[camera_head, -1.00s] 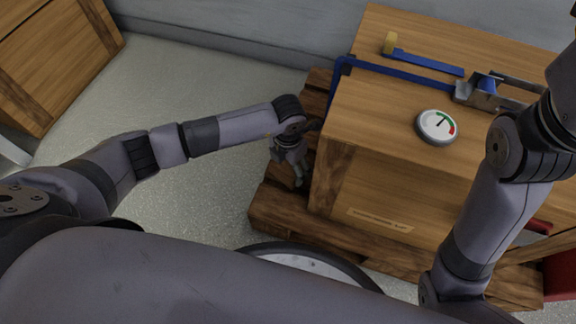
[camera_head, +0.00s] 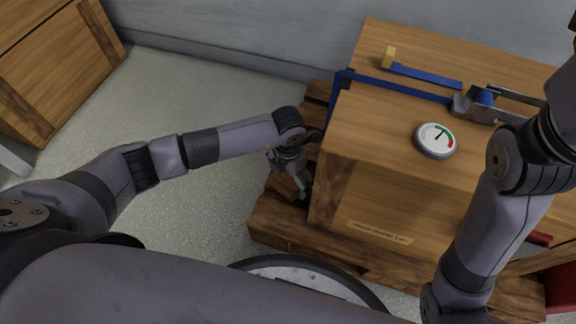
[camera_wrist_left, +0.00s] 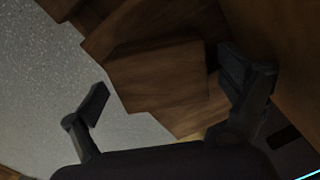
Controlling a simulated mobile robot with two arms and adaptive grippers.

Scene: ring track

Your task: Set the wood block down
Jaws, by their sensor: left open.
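My left gripper (camera_head: 297,184) is open, low down beside the left side of the wooden crate, over the pallet edge. In the left wrist view its two fingers (camera_wrist_left: 168,97) stand wide apart. A brown wood block (camera_wrist_left: 160,78) shows beyond and between them, among other wood of the same colour. Neither finger visibly grips it. I cannot tell where the block ends and the pallet boards begin. In the head view the block is not clearly distinguishable. My right arm crosses the right side of the head view, and its gripper is out of view.
The wooden crate (camera_head: 385,200) stands on a pallet (camera_head: 270,218). Grey floor (camera_head: 215,95) is clear to the left.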

